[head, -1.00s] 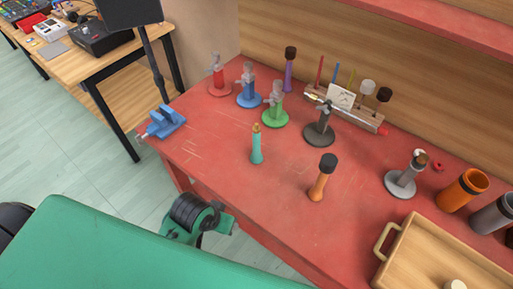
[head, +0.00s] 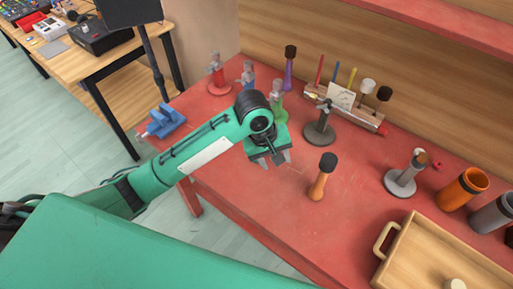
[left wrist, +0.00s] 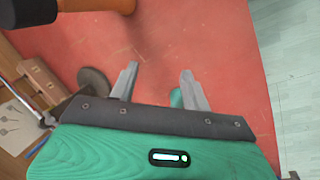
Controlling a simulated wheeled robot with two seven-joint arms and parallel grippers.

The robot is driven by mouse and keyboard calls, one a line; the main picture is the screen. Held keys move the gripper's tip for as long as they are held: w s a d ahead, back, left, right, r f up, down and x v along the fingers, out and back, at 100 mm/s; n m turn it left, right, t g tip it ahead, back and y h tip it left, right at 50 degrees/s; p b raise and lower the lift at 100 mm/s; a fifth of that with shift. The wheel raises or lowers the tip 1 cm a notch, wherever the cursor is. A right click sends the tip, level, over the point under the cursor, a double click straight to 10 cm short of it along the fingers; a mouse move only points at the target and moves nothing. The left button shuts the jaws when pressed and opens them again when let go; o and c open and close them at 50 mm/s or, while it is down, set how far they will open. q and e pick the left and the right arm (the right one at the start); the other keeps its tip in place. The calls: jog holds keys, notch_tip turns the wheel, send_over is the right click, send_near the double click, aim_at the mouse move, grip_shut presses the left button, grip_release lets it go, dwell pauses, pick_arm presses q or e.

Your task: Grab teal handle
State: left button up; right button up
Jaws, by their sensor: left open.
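The teal handle shows in the left wrist view as a small teal piece (left wrist: 176,97), just inside the right-hand finger and mostly hidden by the gripper body. In the head view it is hidden behind my left arm and gripper. My left gripper (head: 272,162) hangs over the red table, fingers pointing down. In the left wrist view its two fingers (left wrist: 159,70) are apart with nothing gripped. I cannot tell whether the right-hand finger touches the handle. My right gripper is out of view.
An orange handle with a black head (head: 322,180) stands right of the gripper. A dark stand (head: 319,135) is behind it, and red (head: 217,88), blue and green stands are behind left. A wooden tray (head: 408,238) is front right. The red tabletop (head: 290,222) is bare in front.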

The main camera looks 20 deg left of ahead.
pick_arm(q)
jog(key=w+a+r+n+y, duration=0.1)
jog(key=w+a+r+n, duration=0.1)
jog(key=r, duration=0.2)
jog(key=w+a+r+n+g+y, duration=0.1)
jog(key=w+a+r+n, duration=0.1)
jog(key=w+r+n, duration=0.1)
jog(key=w+a+r+n+y, duration=0.1)
jog(key=w+a+r+n, duration=0.1)
jog(key=a+r+n, duration=0.1)
jog(key=shift+w+r, duration=0.2)
jog(key=shift+r, duration=0.25)
jog(key=shift+w+r, duration=0.2)
jog(key=shift+r, duration=0.25)
jog(key=shift+f, duration=0.1)
notch_tip(320, 180, down, 8)
jog(key=shift+r+p, duration=0.1)
jog(key=shift+p, duration=0.4)
jog(key=f, duration=0.1)
jog(key=f+p, duration=0.1)
jog(key=f, duration=0.2)
jog(key=shift+s+a+f, duration=0.1)
jog(key=shift+a+f, duration=0.15)
jog(key=shift+f, duration=0.5)
jog(key=shift+c, duration=0.5)
grip_shut()
